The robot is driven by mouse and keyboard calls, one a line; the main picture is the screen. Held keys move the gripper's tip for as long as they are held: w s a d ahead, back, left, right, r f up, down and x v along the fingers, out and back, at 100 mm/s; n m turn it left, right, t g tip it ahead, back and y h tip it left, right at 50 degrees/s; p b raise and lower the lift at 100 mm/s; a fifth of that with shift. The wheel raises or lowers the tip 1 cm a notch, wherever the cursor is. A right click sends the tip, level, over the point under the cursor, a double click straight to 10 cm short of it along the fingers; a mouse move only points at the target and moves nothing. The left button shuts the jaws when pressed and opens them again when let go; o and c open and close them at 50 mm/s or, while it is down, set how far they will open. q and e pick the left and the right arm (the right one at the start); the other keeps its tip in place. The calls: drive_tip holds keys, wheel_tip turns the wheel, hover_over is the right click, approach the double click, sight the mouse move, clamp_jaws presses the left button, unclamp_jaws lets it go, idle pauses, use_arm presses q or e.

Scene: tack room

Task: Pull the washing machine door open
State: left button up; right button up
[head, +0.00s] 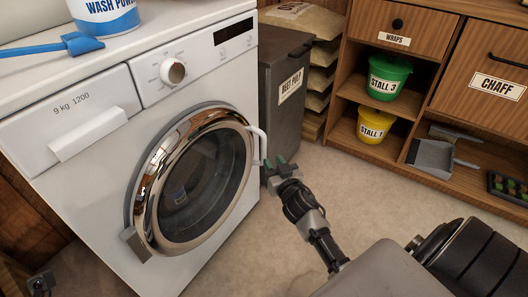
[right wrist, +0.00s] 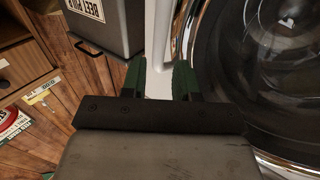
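The white washing machine (head: 101,165) stands at the left in the head view. Its round door (head: 143,197), with a chrome ring and dark glass, looks closed. A white vertical handle (head: 262,143) is on the door's right side. My right gripper (head: 275,163), with green fingertips, is at the lower end of the handle, with a gap between its fingers. In the right wrist view the handle (right wrist: 159,62) shows between the two open fingers (right wrist: 159,82); I cannot tell whether they touch it.
A dark grey bin (head: 283,100) labelled BEET PULP stands close behind the handle. A wooden shelf unit (head: 432,62) holds a green bucket (head: 388,76), a yellow bucket (head: 373,125) and a grey dustpan (head: 433,157). A blue scoop (head: 50,47) lies on the machine. The floor (head: 222,245) before the door is clear.

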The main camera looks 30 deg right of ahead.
sight(265, 150)
drive_tip(key=w, duration=0.2)
drive_tip(key=w+d+b, duration=0.1)
drive_tip(key=w, duration=0.2)
drive_tip(key=w+b, duration=0.1)
drive_tip(key=w, duration=0.1)
drive_tip(key=shift+w+d, duration=0.25)
drive_tip(key=shift+w, duration=0.1)
drive_tip(key=shift+c, duration=0.3)
clamp_jaws()
drive_tip(key=shift+f, duration=0.1)
